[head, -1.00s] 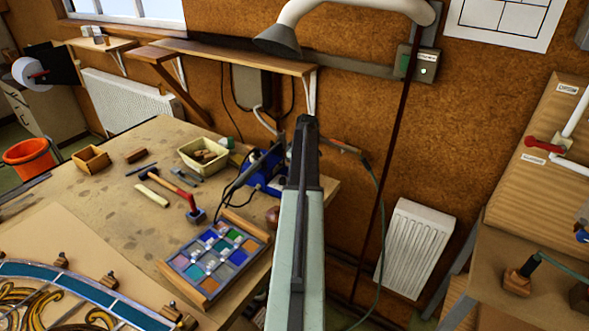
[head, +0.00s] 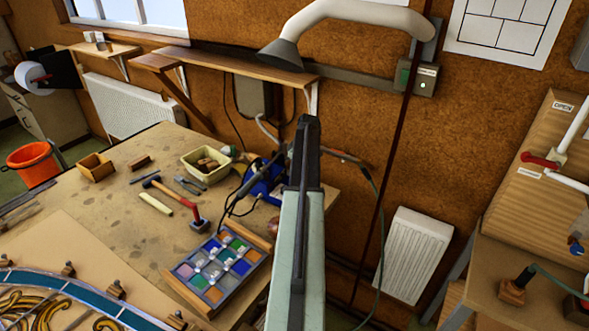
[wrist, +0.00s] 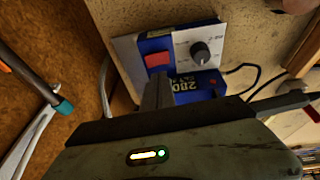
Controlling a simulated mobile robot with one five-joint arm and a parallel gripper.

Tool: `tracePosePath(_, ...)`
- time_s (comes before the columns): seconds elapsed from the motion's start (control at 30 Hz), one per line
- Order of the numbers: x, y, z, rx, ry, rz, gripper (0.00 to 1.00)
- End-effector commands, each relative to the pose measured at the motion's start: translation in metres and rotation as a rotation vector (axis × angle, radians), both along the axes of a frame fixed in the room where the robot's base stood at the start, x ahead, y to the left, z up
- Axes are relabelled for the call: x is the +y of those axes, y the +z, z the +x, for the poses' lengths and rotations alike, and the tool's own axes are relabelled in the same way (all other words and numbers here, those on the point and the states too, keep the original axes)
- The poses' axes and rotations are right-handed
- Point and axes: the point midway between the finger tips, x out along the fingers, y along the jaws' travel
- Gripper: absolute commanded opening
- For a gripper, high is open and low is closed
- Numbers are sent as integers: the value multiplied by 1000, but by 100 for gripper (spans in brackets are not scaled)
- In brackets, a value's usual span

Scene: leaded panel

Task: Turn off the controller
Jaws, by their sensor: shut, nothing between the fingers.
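The controller is a blue box (head: 266,184) at the far right edge of the workbench, partly hidden behind my arm in the head view. In the wrist view the controller (wrist: 153,43) shows a red switch (wrist: 158,59), a black dial (wrist: 200,53) on a pale panel, and a display (wrist: 186,83) with lit digits that look like 280. My gripper (head: 307,122) is shut and empty. In the wrist view its fingertips (wrist: 158,82) appear just below the red switch; I cannot tell whether they touch the controller.
A tray of coloured glass (head: 222,268), a hammer (head: 181,202) and a tub (head: 206,163) lie on the bench. A fume hood (head: 283,53) hangs above. A wall box (head: 424,81) with a green light is to the right. A cable (head: 375,215) hangs beside my arm.

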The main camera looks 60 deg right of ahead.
Motion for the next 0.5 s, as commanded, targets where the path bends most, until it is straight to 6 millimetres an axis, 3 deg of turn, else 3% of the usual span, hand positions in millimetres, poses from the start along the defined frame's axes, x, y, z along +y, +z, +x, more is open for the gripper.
tracePosePath(0.03, 2, 24, -6, 0, -2, 0, 0)
tracePosePath(0.3, 11, 82, -24, 0, -3, 1, 0)
tracePosePath(0.5, 15, 96, -29, 0, -2, 1, 0)
